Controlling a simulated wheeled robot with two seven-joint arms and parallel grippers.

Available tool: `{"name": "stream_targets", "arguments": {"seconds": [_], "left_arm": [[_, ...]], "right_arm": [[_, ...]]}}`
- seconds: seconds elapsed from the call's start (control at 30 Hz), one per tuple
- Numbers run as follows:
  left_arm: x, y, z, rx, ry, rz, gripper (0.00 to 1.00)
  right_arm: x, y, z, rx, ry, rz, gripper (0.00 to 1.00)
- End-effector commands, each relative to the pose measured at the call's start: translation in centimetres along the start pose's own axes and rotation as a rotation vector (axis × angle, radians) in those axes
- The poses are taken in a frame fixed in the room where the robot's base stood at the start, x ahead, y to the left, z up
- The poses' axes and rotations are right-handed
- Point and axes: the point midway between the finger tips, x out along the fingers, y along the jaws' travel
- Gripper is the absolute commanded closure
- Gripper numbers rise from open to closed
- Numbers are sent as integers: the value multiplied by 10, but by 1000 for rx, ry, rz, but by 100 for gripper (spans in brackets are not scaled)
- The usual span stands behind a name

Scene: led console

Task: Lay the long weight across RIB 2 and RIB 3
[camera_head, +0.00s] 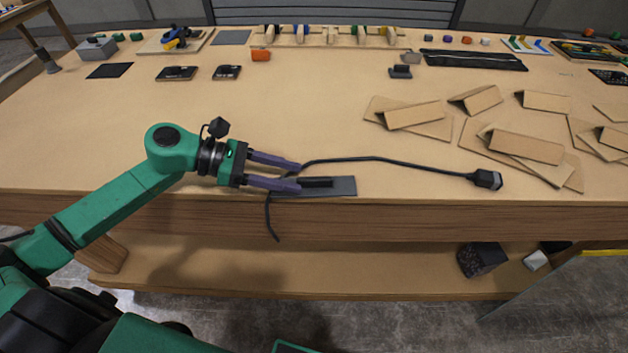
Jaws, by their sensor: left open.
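A short black bar (318,182), which may be the long weight, lies on a dark grey pad (345,188) at the table's front edge. My left gripper (299,176) is open, with its purple fingers pointing right at the bar's left end. I cannot tell whether the bar's end is between the fingers. A row of upright pieces, which may be the ribs, stands on a wooden board (326,45) at the back. No labels RIB 2 or RIB 3 are readable. My right gripper is not in view.
A black cable (400,163) runs from by the gripper to a black plug (487,179); another end hangs over the front edge. Folded cardboard pieces (525,147) cover the right side. A long black item (473,61) lies at the back right. The middle left of the table is clear.

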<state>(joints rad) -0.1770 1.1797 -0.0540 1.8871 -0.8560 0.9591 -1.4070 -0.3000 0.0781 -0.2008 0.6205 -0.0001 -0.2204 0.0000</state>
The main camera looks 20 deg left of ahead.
Motion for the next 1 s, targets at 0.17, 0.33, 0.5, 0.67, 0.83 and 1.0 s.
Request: {"name": "stream_targets", "arguments": {"seconds": [0.17,0.33,0.5,0.67,0.83,1.0], "left_arm": [[26,3,7,2,-6,1,48],[41,2,2,3,0,0,48],[41,2,0,1,0,0,59],[40,2,0,1,0,0,100],[40,2,1,1,0,0,100],[40,2,1,1,0,0,100]], "right_arm": [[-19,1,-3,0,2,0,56],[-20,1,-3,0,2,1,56],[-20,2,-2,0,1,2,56],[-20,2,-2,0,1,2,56],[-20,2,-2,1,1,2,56],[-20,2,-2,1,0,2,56]]}}
